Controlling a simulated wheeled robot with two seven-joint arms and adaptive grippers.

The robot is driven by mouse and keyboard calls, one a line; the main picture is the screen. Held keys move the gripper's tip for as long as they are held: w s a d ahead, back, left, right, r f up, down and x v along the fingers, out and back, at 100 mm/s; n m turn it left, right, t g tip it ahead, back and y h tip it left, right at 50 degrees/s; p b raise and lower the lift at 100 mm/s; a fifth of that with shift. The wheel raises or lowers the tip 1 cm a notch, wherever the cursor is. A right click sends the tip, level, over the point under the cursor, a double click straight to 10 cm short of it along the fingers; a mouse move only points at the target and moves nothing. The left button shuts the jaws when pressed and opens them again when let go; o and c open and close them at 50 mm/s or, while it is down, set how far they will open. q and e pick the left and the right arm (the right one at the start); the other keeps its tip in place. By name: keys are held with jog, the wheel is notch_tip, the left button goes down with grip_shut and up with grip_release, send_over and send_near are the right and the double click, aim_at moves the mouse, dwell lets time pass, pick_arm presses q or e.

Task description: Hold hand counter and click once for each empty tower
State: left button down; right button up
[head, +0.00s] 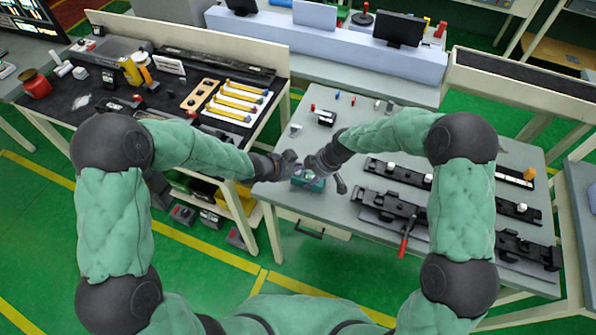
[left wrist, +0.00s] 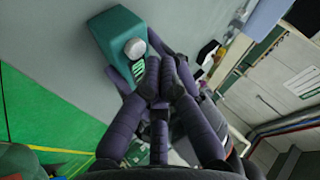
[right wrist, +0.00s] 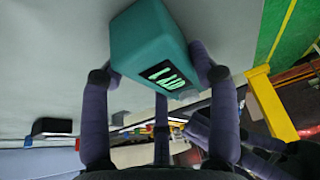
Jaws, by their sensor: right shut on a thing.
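The hand counter is a teal box (right wrist: 150,45) with a lit display and a round white button (left wrist: 135,48). In the head view it shows small at the table's near left edge (head: 310,183). My right gripper (right wrist: 155,75) is shut on it, with fingers along its sides. My left gripper (left wrist: 155,82) has its fingers drawn together, tips close to the button; I cannot tell whether they touch it. The display digits are not clearly readable. Black rail fixtures (head: 410,210) with small white and orange pieces lie on the right of the table; I cannot tell which towers are empty.
The grey table (head: 385,110) holds several small parts at its back. A red-handled clamp (head: 407,232) sticks out at the front. A dark bench (head: 140,95) with yellow bars and a red pot (head: 36,84) stands at the left.

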aim_at(297, 174)
pick_arm(q)
jog(key=shift+f, duration=0.85)
dwell(0.7)
jog(key=shift+r, duration=0.9)
jog(key=shift+r, duration=0.1)
jog(key=shift+r, duration=2.4)
dwell(0.3)
jog(key=shift+r, duration=1.9)
jog(key=shift+f, duration=0.1)
jog(key=shift+f, duration=4.3)
